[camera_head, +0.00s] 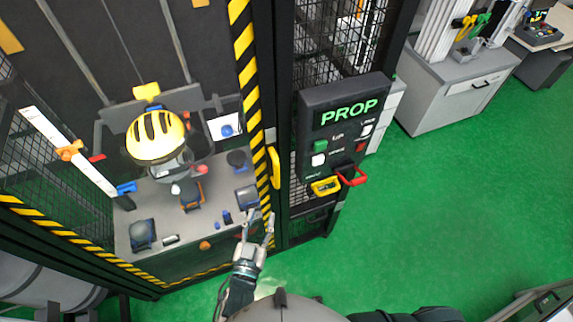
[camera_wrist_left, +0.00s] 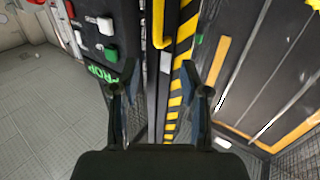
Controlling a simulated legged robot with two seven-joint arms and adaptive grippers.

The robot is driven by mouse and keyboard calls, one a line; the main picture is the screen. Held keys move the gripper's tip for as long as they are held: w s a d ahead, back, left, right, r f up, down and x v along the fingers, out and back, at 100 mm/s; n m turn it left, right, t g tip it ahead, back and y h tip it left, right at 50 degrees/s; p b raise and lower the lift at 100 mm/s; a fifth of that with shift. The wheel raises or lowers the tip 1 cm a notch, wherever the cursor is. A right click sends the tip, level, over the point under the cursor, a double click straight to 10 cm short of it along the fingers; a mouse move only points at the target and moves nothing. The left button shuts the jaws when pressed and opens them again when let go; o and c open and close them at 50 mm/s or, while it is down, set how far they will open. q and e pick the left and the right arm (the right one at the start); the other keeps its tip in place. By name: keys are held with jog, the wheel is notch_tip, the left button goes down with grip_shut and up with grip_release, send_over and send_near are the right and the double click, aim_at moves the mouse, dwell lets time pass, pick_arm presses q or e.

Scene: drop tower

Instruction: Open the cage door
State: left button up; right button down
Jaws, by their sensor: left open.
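The cage door (camera_head: 250,100) is a dark panel edged in yellow and black stripes, and it appears shut against its dark post. Its yellow handle (camera_head: 274,167) is upright near the right edge. The handle also shows in the left wrist view (camera_wrist_left: 159,24), above and between my fingers. My left gripper (camera_head: 258,222) is open and empty, in front of the lower right part of the door and below the handle, apart from it. In the wrist view, the open fingers of my left gripper (camera_wrist_left: 160,92) flank the striped edge. My right gripper is not in view.
Behind the door is a yellow helmet (camera_head: 156,135) on a rig. Green floor (camera_head: 450,210) is clear on the right.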

pick_arm(q)
jog(key=p, duration=0.1)
send_near(276, 172)
jog(key=p+x, duration=0.2)
jog(key=x, duration=0.7)
jog(key=shift+w+d+r, duration=0.1)
jog(key=shift+w+d, duration=0.1)
jog(key=shift+w, duration=0.85)
jog(key=shift+d, duration=0.1)
jog(key=shift+c, duration=0.9)
grip_shut()
